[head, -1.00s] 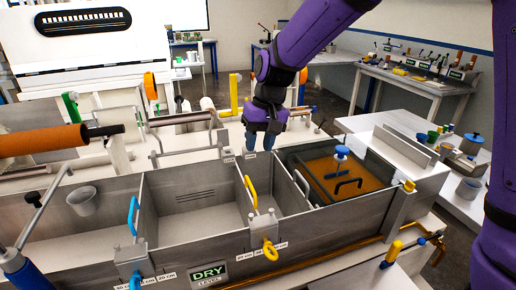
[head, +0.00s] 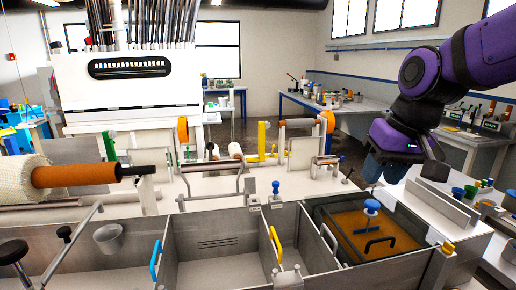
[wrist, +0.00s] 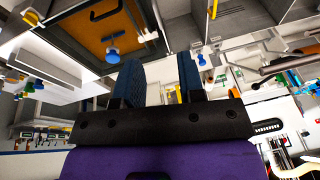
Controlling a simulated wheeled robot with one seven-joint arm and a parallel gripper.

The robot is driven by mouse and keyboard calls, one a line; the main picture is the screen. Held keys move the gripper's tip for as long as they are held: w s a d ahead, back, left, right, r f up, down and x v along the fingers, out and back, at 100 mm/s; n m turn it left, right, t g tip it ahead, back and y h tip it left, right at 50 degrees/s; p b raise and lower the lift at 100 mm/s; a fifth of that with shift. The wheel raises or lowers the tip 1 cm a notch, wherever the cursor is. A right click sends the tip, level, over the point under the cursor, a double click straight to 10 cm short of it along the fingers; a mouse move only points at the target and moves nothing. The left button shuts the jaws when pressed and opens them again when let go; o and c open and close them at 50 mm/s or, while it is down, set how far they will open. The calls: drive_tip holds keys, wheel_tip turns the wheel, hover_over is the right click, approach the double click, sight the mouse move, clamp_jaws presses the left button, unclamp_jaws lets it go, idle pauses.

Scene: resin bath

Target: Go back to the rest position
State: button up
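My gripper (head: 370,172) is in the air at the right of the head view, above the back of the bath's right end, pointing down. Its blue fingers also show in the wrist view (wrist: 162,82). They stand apart with nothing between them. The steel bath (head: 215,240) runs along the front. Its right compartment holds orange-brown resin (head: 345,230) with a blue-knobbed tool (head: 371,207) and a black handle. A blue-knobbed fitting (head: 275,188) stands on the bath's back rim, well left of the gripper.
An orange roller (head: 75,175) juts in from the left. A grey cup (head: 108,238) is in the left compartment. Yellow (head: 275,245) and blue (head: 155,262) handles stand on the dividers. A side table with cups (head: 470,190) is at the right. The air above the bath is clear.

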drive_tip(key=s+d+t, duration=0.1)
drive_tip(key=s+d, duration=0.3)
drive_tip(key=s, duration=0.2)
drive_tip(key=s+d+r+m+t+h, duration=0.1)
drive_tip(key=s+d, duration=0.3)
drive_tip(key=s, duration=0.3)
drive_tip(key=shift+s+h, duration=0.2)
drive_tip(key=shift+h, duration=0.1)
drive_tip(key=shift+w, duration=0.1)
idle(1.1)
